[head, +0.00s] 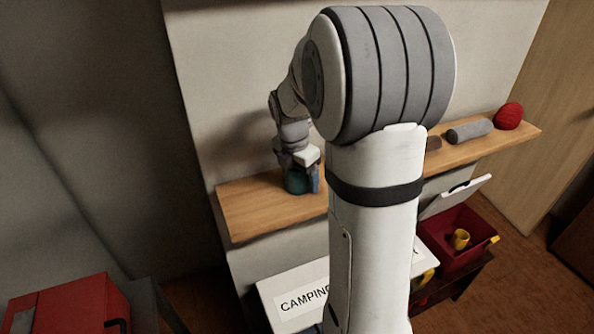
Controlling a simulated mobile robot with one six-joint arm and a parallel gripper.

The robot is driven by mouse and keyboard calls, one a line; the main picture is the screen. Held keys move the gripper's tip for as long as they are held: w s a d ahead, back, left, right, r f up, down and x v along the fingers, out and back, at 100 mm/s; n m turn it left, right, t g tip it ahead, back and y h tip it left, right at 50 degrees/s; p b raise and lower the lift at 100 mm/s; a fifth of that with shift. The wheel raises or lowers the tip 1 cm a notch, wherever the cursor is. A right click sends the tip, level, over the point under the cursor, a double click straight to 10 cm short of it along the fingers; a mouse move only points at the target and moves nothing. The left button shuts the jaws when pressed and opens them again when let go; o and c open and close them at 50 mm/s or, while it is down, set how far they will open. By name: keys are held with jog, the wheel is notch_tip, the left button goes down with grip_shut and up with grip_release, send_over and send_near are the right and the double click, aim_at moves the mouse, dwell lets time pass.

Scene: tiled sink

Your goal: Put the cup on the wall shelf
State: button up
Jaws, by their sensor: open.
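The wall shelf (258,210) is a long wooden board that runs across the wall behind my arm. A small teal object (295,184), perhaps a cup, stands at the shelf's left part, right under my gripper. My gripper (304,178) is open and low over the shelf at this object. I cannot tell whether the fingers touch it, as the gripper covers much of it. A blue piece shows at its right side. A yellow cup-like object (460,239) lies in an open red box (445,256) below the shelf at right.
A grey roll (469,131) and a red ball-like bundle (508,116) lie on the shelf's right end. A white box (290,288) lettered "CAMPING" stands below. A red case (72,306) is at lower left. The shelf's far left is bare. My arm hides its middle.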

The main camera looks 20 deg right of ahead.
notch_tip(320, 180, up, 11)
jog(key=a+b, duration=0.1)
jog(key=a, duration=0.1)
jog(key=s+a+f+m+t, duration=0.1)
jog(key=s+a+m, duration=0.2)
jog(key=s+m, duration=0.4)
jog(key=s+a+f+m+t+y, duration=0.1)
jog(key=s+a+f+m, duration=0.1)
jog(key=s+m, duration=0.4)
jog(key=s+a+f+m+t, duration=0.1)
jog(key=s+a+m, duration=0.2)
jog(key=s+m, duration=0.4)
jog(key=shift+s+a+f+m+y, duration=0.3)
jog(key=shift+s+a+m, duration=0.1)
jog(key=shift+m, duration=0.7)
jog(key=shift+w+f, duration=0.1)
